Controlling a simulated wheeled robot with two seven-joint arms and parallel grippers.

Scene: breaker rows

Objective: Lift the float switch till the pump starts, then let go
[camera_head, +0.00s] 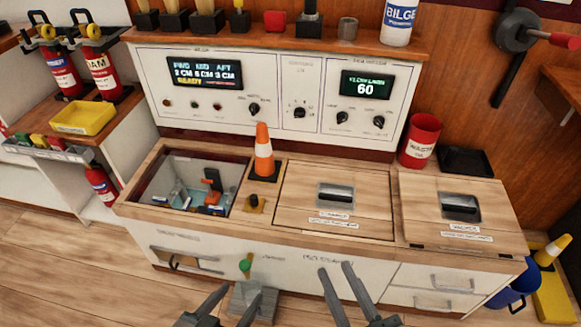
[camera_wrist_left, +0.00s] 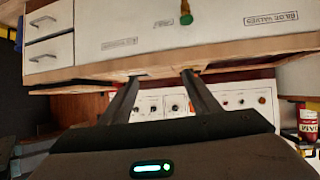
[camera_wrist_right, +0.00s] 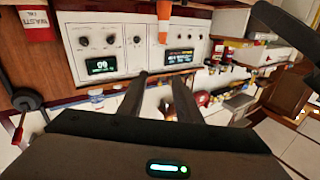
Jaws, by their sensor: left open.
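In the head view an open well (camera_head: 150,180) in the counter holds small parts, among them an orange-red and black piece (camera_head: 212,180) that may be the float switch; its exact shape is too small to tell. A panel display (camera_head: 205,75) shows FWD, MID and AFT levels in CM and a yellow READY line. My left gripper (camera_head: 236,298) is open and empty, low in front of the cabinet; it also shows in the left wrist view (camera_wrist_left: 160,77). My right gripper (camera_head: 336,270) is open and empty in front of the cabinet, to the right of the left one.
An orange cone (camera_head: 264,152) stands by the well's right edge, near a small black knob (camera_head: 255,203). Two closed hatches (camera_head: 300,215) (camera_head: 440,190) lie to the right. A green-handled valve (camera_head: 246,264) sticks out of the cabinet front. A red waste bin (camera_head: 420,141) stands at the back right.

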